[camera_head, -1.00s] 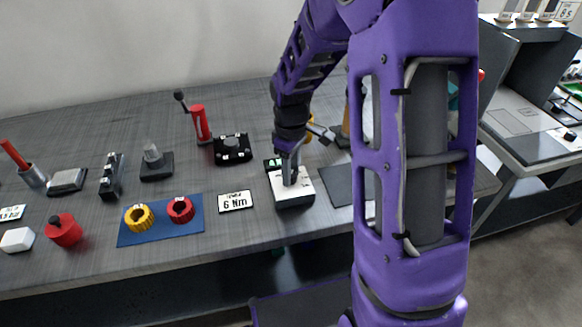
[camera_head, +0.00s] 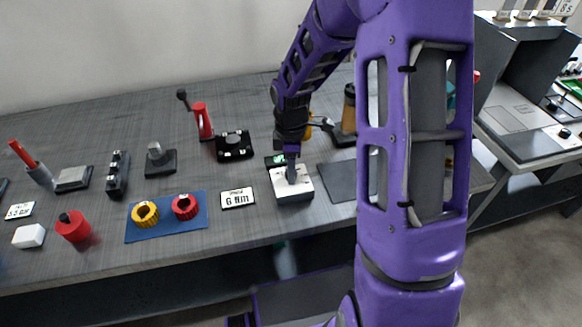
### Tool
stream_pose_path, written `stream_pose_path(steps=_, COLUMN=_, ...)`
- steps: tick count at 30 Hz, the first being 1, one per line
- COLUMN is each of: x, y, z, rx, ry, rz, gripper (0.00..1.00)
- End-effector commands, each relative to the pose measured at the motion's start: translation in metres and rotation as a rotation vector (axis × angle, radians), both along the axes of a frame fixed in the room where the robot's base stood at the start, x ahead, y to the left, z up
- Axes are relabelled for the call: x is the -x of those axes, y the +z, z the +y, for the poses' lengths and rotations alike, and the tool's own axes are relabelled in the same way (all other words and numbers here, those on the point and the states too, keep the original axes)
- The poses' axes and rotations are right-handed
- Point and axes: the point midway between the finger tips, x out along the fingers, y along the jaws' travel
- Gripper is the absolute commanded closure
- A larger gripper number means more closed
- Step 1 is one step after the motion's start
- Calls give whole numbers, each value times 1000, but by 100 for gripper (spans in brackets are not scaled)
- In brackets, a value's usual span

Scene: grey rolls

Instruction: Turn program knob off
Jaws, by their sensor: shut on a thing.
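A small box with a white top and dark base (camera_head: 300,190) stands near the front of the grey bench, with a small green-lit display (camera_head: 276,160) behind it.
A label plate reading "6 Nm" (camera_head: 237,198) lies left of the box. A blue mat (camera_head: 165,232) holds a yellow and a red ring. A dark flat pad (camera_head: 343,181) lies to the right. A black block (camera_head: 234,146) and red-handled tool (camera_head: 203,121) stand behind.

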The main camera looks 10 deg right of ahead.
Motion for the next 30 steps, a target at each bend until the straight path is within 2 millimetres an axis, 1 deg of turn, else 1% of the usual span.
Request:
stream_pose_path(steps=12, x=-1, y=1, z=0, rx=0, ry=6, rz=-3, gripper=100)
stream_pose_path(steps=13, x=-1, y=1, z=0, rx=0, ry=5, rz=-3, gripper=57)
stream_pose_path(steps=17, x=-1, y=1, z=0, rx=-1, ry=5, rz=-2, gripper=33)
stream_pose_path(steps=18, x=-1, y=0, z=0, rx=0, ry=5, rz=-2, gripper=32)
stream_pose_path(steps=26, x=0, y=1, z=0, rx=0, ry=5, rz=-1, gripper=32)
stream_pose_path(steps=29, x=-1, y=7, z=0, rx=0, ry=4, rz=-2, gripper=32)
stream_pose_path(steps=30, x=-1, y=12, z=0, rx=1, ry=4, rz=-3, gripper=32)
